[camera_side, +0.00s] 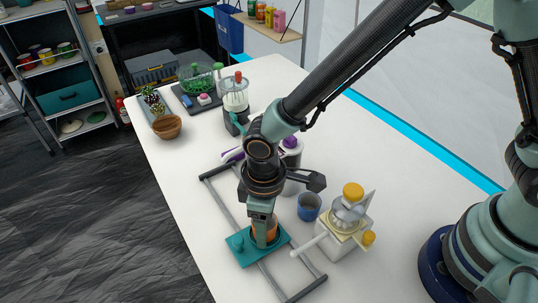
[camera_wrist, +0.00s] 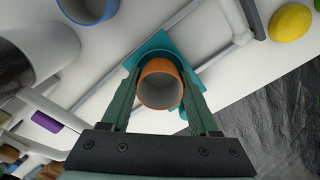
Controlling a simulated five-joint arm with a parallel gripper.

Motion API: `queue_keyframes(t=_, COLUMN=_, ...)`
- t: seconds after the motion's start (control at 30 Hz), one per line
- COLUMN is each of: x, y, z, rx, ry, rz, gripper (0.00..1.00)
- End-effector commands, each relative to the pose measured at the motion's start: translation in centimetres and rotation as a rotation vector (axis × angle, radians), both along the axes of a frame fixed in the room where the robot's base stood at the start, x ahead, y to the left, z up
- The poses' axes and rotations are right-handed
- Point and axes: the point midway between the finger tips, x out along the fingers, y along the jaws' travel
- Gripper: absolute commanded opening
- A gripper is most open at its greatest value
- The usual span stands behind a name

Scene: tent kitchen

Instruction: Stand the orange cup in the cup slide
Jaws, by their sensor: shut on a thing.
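The orange cup (camera_side: 273,230) stands about upright between the fingers of my gripper (camera_side: 263,236). In the wrist view the cup (camera_wrist: 142,84) shows its open, empty mouth, with a green finger against each side. The cup slide is a teal carriage (camera_side: 240,252) on a grey rail frame (camera_side: 229,206) lying on the table. The carriage also shows in the wrist view (camera_wrist: 157,43), around and behind the cup. The cup is over or in the carriage's holder. Its base is hidden, so I cannot tell whether it rests on the carriage.
A blue cup (camera_side: 309,207) and a white device with yellow knobs (camera_side: 344,232) stand close on the right. A white bottle with a purple cap (camera_side: 291,150) is behind my gripper. A blender (camera_side: 235,97) and a wooden bowl (camera_side: 167,127) are farther back. The table's left side is clear.

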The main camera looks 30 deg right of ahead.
Motion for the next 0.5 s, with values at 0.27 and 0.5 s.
queue_keyframes(t=0.27, x=0.0, y=0.0, z=0.6, rx=0.000, ry=0.000, rz=0.000, gripper=0.30)
queue_keyframes(t=0.5, x=0.0, y=0.0, z=1.3, rx=0.001, ry=-0.001, rz=0.000, gripper=0.30)
